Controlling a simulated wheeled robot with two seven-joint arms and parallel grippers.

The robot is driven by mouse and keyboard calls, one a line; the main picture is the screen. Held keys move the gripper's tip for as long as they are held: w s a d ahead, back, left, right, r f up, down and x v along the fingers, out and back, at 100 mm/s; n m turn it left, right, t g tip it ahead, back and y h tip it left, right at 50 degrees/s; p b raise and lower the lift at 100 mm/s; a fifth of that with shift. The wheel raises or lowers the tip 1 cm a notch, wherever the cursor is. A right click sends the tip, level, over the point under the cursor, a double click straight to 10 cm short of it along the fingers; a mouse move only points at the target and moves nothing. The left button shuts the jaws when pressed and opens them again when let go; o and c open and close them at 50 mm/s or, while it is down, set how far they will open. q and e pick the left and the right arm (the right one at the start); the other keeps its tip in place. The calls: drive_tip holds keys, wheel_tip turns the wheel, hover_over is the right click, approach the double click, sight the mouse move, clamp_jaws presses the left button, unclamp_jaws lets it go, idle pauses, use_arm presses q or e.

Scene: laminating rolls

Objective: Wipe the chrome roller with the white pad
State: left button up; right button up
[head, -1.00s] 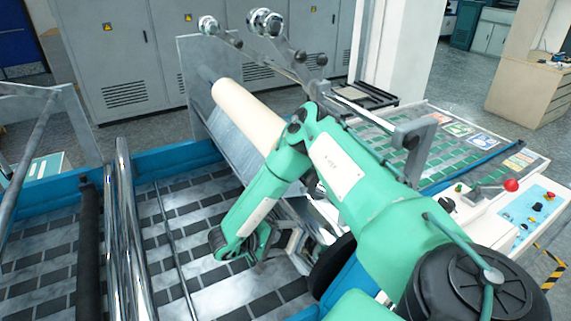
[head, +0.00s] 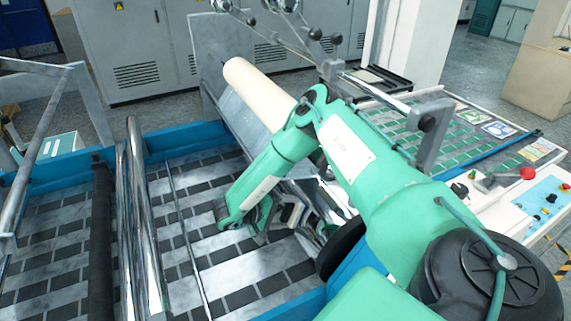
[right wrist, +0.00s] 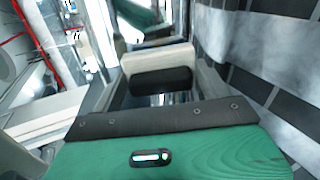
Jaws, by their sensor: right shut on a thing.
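My right gripper (head: 292,216) hangs at the end of the green arm over the right side of the machine bed, partly hidden by that arm. In the right wrist view, a pale block with a dark face, apparently the white pad (right wrist: 150,59), is held in the gripper. Shiny chrome rollers (head: 143,235) run lengthwise at the left of the bed in the head view, well apart from this gripper. Other shiny metal shows close to the gripper. I cannot tell whether the pad touches it. My left gripper is out of view.
A cream roll (head: 257,93) sits on its shaft behind the arm. A dark roller (head: 103,240) lies left of the chrome ones. A control panel (head: 547,210) with a red knob stands at the right. The patterned bed (head: 205,265) is open between the rollers and the arm.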

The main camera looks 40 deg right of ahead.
drive_tip(key=shift+p+v, duration=0.45)
drive_tip(key=shift+v, duration=2.2)
drive_tip(key=shift+w+d, duration=0.1)
drive_tip(key=shift+d, duration=0.05)
drive_tip(key=v, duration=0.3)
drive_tip(key=shift+x, duration=3.3)
drive_tip(key=shift+x, duration=1.05)
